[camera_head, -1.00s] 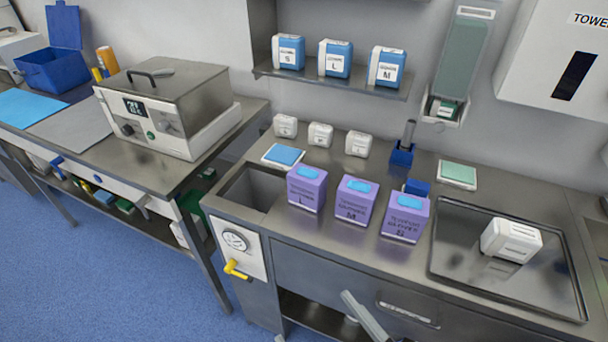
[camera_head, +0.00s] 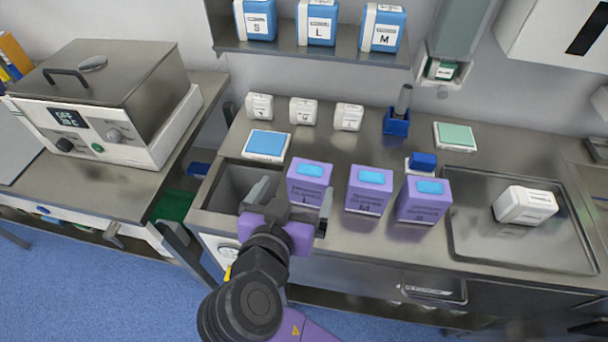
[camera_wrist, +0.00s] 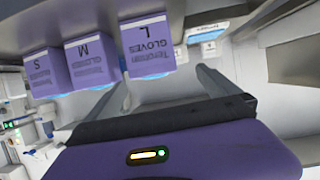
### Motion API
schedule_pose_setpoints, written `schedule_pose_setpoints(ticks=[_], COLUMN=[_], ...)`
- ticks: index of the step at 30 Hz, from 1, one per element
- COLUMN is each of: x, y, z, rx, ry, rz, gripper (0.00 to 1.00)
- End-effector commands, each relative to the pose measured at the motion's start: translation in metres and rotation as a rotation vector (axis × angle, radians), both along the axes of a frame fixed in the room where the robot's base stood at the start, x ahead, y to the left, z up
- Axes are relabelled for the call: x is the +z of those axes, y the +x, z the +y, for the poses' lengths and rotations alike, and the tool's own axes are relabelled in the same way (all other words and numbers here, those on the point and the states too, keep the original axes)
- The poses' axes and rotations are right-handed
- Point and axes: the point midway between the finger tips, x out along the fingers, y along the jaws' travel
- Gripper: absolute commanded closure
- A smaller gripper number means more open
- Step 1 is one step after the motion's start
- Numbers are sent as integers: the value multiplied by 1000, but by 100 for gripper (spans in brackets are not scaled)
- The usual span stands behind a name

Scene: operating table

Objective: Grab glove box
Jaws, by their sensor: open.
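Three purple glove boxes with blue tops stand in a row on the steel counter: L (camera_head: 308,181), M (camera_head: 367,190) and S (camera_head: 422,202). My gripper (camera_head: 294,200) is open, with its two fingers apart in front of the L box in the head view. It looks empty. The lower part of the L box is partly hidden by my gripper. In the wrist view, the L box (camera_wrist: 148,46) is nearest the fingers, with M (camera_wrist: 90,61) and S (camera_wrist: 47,73) to its left. I cannot tell whether a finger touches the L box.
A sink (camera_head: 232,186) lies left of the boxes. A steel tray (camera_head: 480,251) with a white container (camera_head: 525,205) is at the right. Small white boxes (camera_head: 303,111) and a blue holder (camera_head: 397,122) stand behind. A shelf (camera_head: 310,52) with blue boxes is above.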

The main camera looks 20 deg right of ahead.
Motion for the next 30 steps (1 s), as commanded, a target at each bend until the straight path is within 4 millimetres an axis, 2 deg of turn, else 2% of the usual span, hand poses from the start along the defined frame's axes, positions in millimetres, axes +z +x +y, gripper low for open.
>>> schedule_pose_setpoints(ticks=[5,20,30], x=[-6,-25,-30], y=[3,42,49], z=[-9,-51,-55], rx=[-29,-25,-23], ry=[27,26,27], rz=[-5,-3,-5], gripper=[0,0,0])
